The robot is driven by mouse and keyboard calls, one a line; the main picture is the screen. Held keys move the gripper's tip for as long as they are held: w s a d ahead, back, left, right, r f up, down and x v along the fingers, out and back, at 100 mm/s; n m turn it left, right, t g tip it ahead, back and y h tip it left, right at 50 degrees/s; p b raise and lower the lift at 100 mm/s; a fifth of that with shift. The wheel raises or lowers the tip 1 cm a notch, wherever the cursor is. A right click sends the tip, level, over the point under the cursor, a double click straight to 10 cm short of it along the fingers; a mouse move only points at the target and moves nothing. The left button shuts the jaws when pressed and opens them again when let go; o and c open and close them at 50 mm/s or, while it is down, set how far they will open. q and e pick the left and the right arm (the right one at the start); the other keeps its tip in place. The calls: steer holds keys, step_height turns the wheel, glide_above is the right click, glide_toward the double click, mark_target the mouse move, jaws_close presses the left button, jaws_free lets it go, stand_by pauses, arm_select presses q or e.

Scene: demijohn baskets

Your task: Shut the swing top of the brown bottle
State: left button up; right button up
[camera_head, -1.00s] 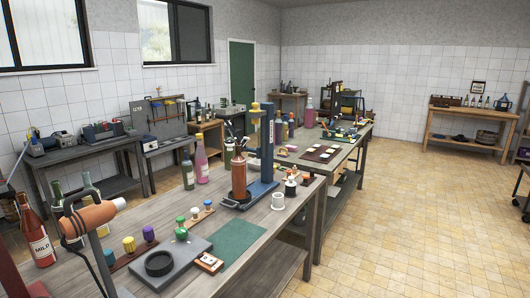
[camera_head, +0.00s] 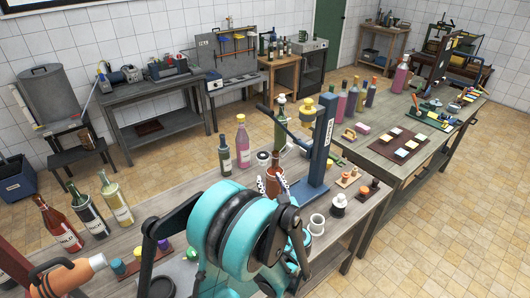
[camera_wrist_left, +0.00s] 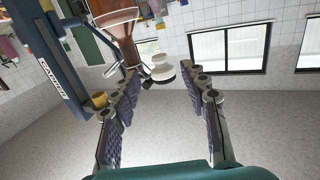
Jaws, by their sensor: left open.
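The brown bottle (camera_head: 273,180) stands upright on the workbench beside the blue capper column (camera_head: 319,150). Its white swing-top stopper (camera_head: 263,156) sits off to the left of the neck, not on the mouth. In the left wrist view the brown bottle (camera_wrist_left: 116,22) appears upside down at the top, with the pale stopper (camera_wrist_left: 162,68) just beyond the fingertips. My left gripper (camera_wrist_left: 163,86) is open, with nothing between its fingers. In the head view my teal left arm reaches to the bottle and hides its base and part of its body. My right gripper is out of view.
A green bottle (camera_head: 225,155) and a pink bottle (camera_head: 242,142) stand left of the brown bottle. The capper's lever and column rise close beside the bottle.

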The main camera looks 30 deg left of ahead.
mark_target(264, 164)
arm_select(q)
steer(key=x, duration=0.5)
steer(key=r+x, duration=0.1)
steer(key=x, duration=0.1)
steer(key=shift+w+a+p, duration=0.15)
steer(key=shift+w+p, duration=0.1)
steer(key=shift+p, duration=0.05)
steer(key=c, duration=0.9)
